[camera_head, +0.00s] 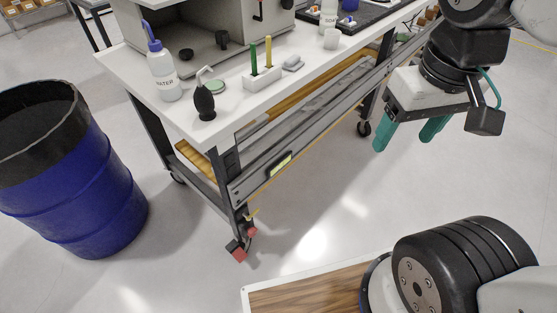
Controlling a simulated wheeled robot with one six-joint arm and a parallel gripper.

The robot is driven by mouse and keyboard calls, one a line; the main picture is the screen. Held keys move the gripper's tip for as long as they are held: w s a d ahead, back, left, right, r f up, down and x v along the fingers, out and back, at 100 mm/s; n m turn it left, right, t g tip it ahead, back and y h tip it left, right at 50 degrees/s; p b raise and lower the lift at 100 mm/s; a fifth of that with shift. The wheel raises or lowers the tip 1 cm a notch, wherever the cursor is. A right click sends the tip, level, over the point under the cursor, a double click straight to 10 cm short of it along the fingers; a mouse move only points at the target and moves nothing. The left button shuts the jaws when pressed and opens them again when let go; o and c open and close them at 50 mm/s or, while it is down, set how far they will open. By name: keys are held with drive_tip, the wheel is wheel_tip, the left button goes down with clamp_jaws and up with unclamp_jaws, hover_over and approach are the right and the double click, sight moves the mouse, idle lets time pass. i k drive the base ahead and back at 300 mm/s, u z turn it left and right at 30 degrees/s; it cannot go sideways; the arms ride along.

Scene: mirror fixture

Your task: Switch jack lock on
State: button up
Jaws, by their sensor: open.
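A small mechanism with red parts (237,249) sits low at the front foot of the workbench leg, close to the floor; it may be the jack lock. A red knob and a small yellow piece show beside it, but its setting is too small to tell. My gripper (407,140) is at the upper right, with its two teal fingers spread apart and nothing between them. It hangs over open floor, well right of the bench leg and touching nothing.
The white workbench (185,117) carries a water bottle (162,70), a black air blower (204,100), and a holder with green and yellow tools (261,77). A blue barrel (75,195) stands left. A wood-topped surface (305,296) is at the bottom. Floor between is clear.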

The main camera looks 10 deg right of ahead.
sight(248, 218)
drive_tip(key=z, duration=1.2)
drive_tip(key=k, duration=0.9)
drive_tip(key=u, duration=1.65)
drive_tip(key=i, duration=0.5)
drive_tip(key=u, duration=0.05)
